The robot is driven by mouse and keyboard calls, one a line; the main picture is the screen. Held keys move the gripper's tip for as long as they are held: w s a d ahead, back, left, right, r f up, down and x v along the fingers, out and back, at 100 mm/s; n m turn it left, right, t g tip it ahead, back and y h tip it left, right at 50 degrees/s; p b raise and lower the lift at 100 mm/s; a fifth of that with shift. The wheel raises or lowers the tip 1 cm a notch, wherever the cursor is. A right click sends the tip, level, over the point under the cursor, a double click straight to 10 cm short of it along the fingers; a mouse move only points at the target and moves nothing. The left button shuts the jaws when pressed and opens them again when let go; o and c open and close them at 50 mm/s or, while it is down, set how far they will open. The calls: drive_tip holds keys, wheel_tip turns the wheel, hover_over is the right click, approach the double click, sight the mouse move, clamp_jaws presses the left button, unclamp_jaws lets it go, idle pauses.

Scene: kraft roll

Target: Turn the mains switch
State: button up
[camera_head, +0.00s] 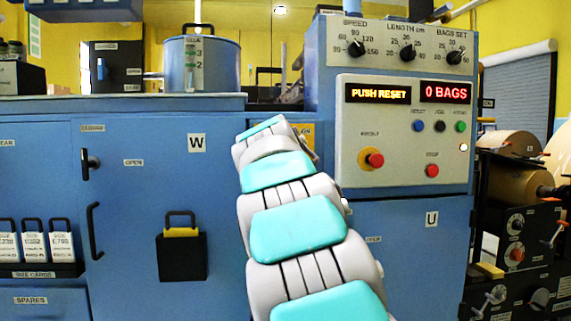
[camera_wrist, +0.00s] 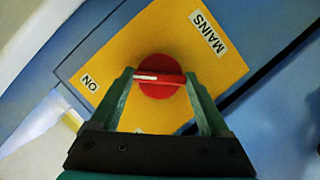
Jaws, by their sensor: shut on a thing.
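The mains switch (camera_wrist: 160,76) is a round red knob with a raised red bar and a white line, in the wrist view. It sits on a yellow plate (camera_wrist: 205,88) labelled MAINS, with an ON label at the lower left. The white line lies on the left part of the bar, pointing left in this view. My gripper (camera_wrist: 160,78) has a finger at each end of the bar and is shut on the switch. In the head view a corner of the yellow plate (camera_head: 303,133) shows behind my arm; the switch and gripper are hidden there.
A control panel (camera_head: 402,130) at the right reads PUSH RESET and 0 BAGS, with a red mushroom button (camera_head: 375,160) on a yellow ring. A blue pot (camera_head: 202,64) stands on the cabinet top. A black door handle (camera_head: 95,230) protrudes at the left.

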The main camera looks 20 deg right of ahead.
drive_tip(key=shift+f, duration=0.2)
drive_tip(key=o, duration=1.2)
drive_tip(key=shift+r, duration=0.1)
drive_tip(key=v, duration=0.8)
drive_tip(key=shift+b, duration=0.3)
